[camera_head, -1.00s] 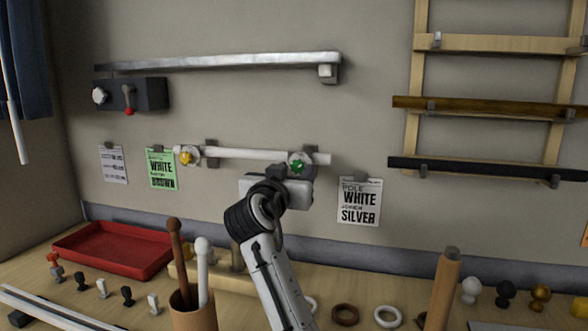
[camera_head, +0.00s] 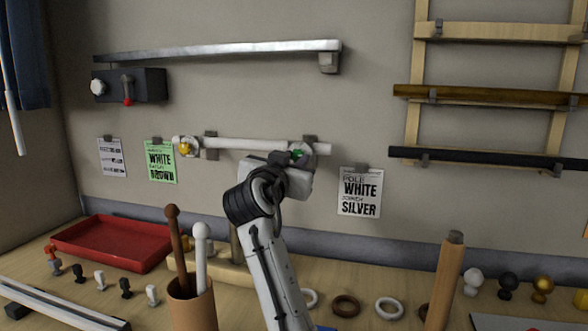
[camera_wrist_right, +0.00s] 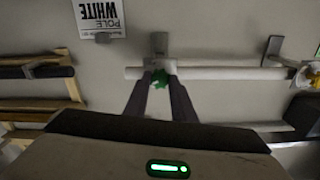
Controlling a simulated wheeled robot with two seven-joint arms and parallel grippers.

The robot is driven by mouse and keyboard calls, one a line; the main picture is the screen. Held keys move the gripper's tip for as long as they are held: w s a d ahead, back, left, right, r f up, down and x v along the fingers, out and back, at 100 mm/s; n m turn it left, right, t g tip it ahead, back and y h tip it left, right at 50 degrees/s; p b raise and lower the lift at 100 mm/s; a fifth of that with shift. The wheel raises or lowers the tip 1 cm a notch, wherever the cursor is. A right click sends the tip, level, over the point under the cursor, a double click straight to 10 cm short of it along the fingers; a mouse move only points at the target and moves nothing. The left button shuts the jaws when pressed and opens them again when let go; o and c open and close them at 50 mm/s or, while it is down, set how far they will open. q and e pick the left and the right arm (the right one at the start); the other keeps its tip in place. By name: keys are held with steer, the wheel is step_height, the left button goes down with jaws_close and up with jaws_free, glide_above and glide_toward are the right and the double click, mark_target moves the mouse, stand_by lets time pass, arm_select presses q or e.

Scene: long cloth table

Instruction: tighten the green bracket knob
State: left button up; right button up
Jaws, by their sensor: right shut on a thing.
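The green bracket knob (camera_head: 297,154) is at the right end of a white pole (camera_head: 255,145) on the wall, mostly hidden behind my right gripper in the head view. In the right wrist view the green knob (camera_wrist_right: 159,79) sits between the two dark fingertips. My right gripper (camera_wrist_right: 160,88) is shut on it. The knob's bracket (camera_wrist_right: 159,48) is right behind it against the wall. A yellow knob (camera_head: 184,148) is on the bracket at the pole's left end. My left gripper is in neither view.
A silver rail (camera_head: 220,50) runs above, with a dark box (camera_head: 148,85) with a red-tipped lever below its left end. A red tray (camera_head: 112,242), a cup of poles (camera_head: 192,305), rings and several finials stand on the table. A wooden rack (camera_head: 412,125) is on the right.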

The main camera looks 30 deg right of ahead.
steer(key=shift+f+m+b, duration=0.3)
steer(key=shift+m+b, duration=0.6)
steer(key=shift+b, duration=0.1)
steer(key=shift+m+b, duration=0.4)
steer(key=shift+b, duration=0.1)
steer(key=shift+r+m+b, duration=0.1)
steer(key=shift+m+b, duration=0.85)
steer(key=shift+m, duration=0.15)
steer(key=shift+r+m+b, duration=0.15)
steer(key=shift+m+b, duration=0.5)
steer(key=shift+m, duration=0.25)
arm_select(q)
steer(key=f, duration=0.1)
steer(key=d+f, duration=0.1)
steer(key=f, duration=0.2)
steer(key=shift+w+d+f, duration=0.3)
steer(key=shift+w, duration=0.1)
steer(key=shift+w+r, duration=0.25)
